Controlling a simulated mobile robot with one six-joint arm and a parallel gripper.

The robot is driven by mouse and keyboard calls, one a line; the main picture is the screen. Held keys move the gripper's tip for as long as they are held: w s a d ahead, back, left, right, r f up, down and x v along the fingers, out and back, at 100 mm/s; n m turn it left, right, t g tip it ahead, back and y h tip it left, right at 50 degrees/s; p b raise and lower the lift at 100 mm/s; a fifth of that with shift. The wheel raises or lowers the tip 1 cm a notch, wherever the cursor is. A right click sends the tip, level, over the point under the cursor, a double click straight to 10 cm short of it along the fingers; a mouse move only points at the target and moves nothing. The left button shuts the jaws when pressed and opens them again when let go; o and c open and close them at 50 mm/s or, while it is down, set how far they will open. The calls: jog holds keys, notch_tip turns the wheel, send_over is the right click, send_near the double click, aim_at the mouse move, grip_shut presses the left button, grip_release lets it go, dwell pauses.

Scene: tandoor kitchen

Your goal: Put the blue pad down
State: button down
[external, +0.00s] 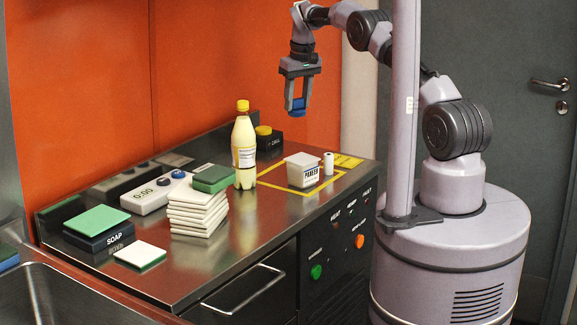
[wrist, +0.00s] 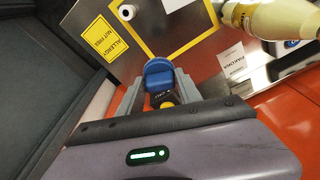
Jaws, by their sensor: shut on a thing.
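My gripper (external: 298,104) is shut on the blue pad (external: 298,107) and holds it high above the right part of the steel counter (external: 235,262). In the wrist view the blue pad (wrist: 158,75) sits between the two grey fingers of my gripper (wrist: 157,92). A dark piece with a yellow part shows just below the pad there, partly hidden by my gripper. The pad is clear of the counter and touches nothing else that I can see.
Below, a yellow-outlined area (external: 284,196) holds a white paneer tub (external: 302,171) and a small white cylinder (external: 328,163).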

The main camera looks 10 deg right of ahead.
notch_tip(320, 180, down, 15)
jog(key=b, duration=0.3)
jog(key=shift+f, duration=0.2)
jog(key=c, duration=0.8)
grip_release()
jog(key=shift+r, duration=0.15)
